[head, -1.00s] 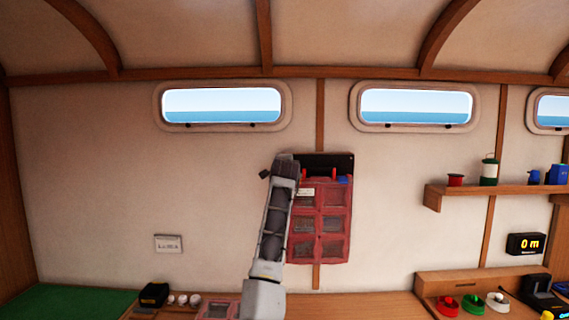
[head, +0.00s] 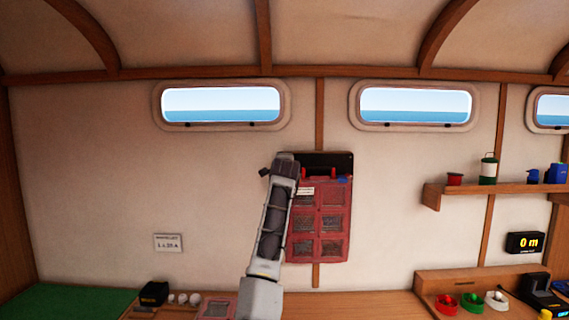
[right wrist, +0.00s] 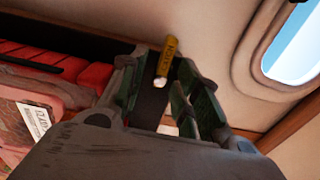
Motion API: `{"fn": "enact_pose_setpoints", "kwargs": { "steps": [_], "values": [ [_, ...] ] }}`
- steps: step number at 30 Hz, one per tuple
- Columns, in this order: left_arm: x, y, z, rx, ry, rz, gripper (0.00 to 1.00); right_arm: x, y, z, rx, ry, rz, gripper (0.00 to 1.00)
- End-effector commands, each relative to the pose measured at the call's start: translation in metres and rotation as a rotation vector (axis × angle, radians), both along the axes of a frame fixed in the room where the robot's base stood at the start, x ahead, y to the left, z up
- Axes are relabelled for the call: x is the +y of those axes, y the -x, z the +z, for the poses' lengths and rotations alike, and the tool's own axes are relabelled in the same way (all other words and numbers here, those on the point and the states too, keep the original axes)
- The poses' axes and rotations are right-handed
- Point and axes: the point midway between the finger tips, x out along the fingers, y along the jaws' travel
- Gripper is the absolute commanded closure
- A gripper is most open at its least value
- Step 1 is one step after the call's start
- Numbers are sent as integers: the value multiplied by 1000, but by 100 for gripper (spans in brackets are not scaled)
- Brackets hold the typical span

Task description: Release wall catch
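A red case (head: 319,220) with several windowed compartments hangs on a black wall plate (head: 335,160). In the right wrist view, the red case (right wrist: 30,95) fills the left side. A yellow catch (right wrist: 167,60) with lettering and a pale tip shows there, just past my fingertips. My right gripper (right wrist: 160,92) is open, its green-sided fingers apart with a dark strip visible between them. I cannot tell whether a finger touches the catch. In the head view, my right gripper (head: 283,162) is at the case's upper left corner, and my arm hides its left edge. My left gripper is out of view.
A counter (head: 370,305) runs below, with a black box (head: 153,293) and white round items at left. A shelf (head: 480,190) with small containers is at right. Coloured rings sit in a wooden rack (head: 475,285). The wall left of my arm is mostly clear.

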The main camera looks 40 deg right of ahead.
Motion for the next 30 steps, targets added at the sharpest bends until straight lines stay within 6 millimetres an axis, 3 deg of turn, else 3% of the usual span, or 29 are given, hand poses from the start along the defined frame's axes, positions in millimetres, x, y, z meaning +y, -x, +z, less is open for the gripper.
{"fn": "enact_pose_setpoints", "kwargs": {
  "steps": [13,30],
  "values": [
    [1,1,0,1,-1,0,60,7,7,1,-2,1,1,68],
    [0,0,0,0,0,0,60,41,48,0,-1,0,1,68]
  ]
}}
